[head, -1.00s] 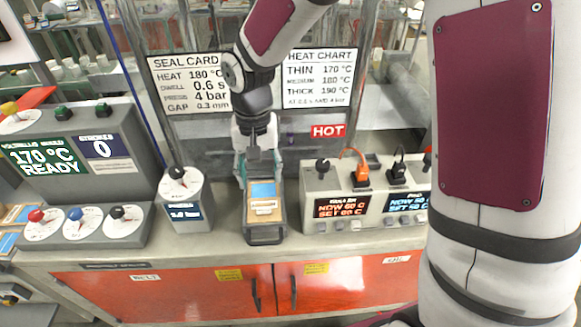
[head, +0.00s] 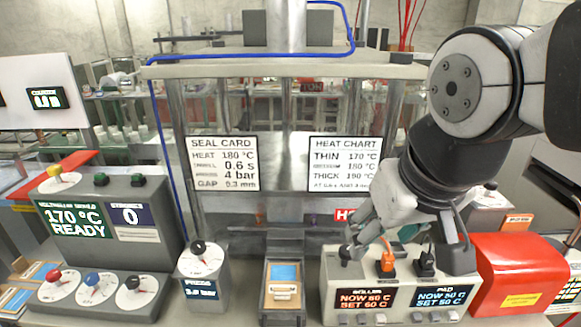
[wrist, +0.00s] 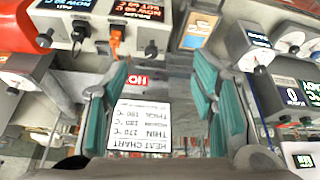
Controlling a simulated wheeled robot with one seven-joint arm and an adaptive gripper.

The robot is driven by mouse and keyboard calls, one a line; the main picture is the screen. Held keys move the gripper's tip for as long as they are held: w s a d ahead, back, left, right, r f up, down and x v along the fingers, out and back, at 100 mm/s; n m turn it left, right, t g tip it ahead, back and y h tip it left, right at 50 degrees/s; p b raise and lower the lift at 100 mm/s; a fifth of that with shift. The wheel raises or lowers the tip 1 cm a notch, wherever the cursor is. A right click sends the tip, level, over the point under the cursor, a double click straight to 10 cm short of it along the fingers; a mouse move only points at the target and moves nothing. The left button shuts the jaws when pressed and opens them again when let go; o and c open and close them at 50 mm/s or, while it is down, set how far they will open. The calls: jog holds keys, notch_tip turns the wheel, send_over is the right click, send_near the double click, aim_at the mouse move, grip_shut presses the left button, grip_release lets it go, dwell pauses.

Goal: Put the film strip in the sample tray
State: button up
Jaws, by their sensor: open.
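A shallow tray (head: 266,300) stands on the bench in front of the press, at the bottom middle of the head view. A blue film piece (head: 285,272) with a pale label strip lies in it; I cannot tell whether this is the task's film strip or which tray is the sample tray. The tray also shows at the top of the wrist view (wrist: 197,30). My gripper (head: 390,240) is to the right of this tray, over the back of the twin-display heater box. In the wrist view its teal fingers (wrist: 157,95) are spread with nothing between them.
The heater box (head: 385,285) has an orange plug (head: 386,262) and dark knobs on top, close to my gripper. A red cover (head: 515,275) stands right. A grey dial post (head: 203,275) stands left of the tray. The press frame (head: 285,72) rises behind.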

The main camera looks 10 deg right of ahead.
jog(key=s, duration=0.3)
jog(key=shift+s+d+r+t, duration=0.1)
jog(key=shift+d+r+t, duration=0.2)
jog(key=shift+d+t, duration=0.1)
dwell(0.9)
